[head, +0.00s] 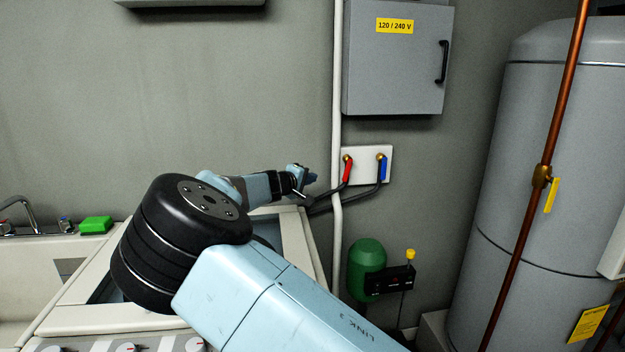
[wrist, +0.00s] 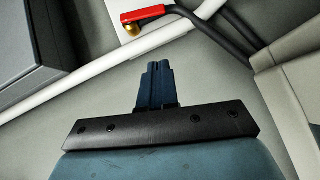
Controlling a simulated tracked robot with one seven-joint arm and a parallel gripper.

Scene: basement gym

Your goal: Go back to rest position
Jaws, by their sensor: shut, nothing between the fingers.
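My gripper (head: 313,178) is at the far end of my blue arm in the head view, close to the wall and just left of the red valve handle (head: 347,170). In the wrist view my gripper (wrist: 156,66) shows its two dark blue fingers pressed together with nothing between them. The red valve handle also shows in the wrist view (wrist: 143,13), beyond the fingertips, and appears apart from them. The blue valve handle (head: 383,167) is to the right of the red one on the white plate (head: 366,152). My arm hides part of the appliance below it.
A grey electrical box (head: 395,65) hangs above the valves. A white pipe (head: 337,120) runs down the wall. A tall grey tank (head: 560,150) and copper pipe (head: 530,200) stand at right. A green sponge (head: 96,225) lies by the sink (head: 30,265) at left.

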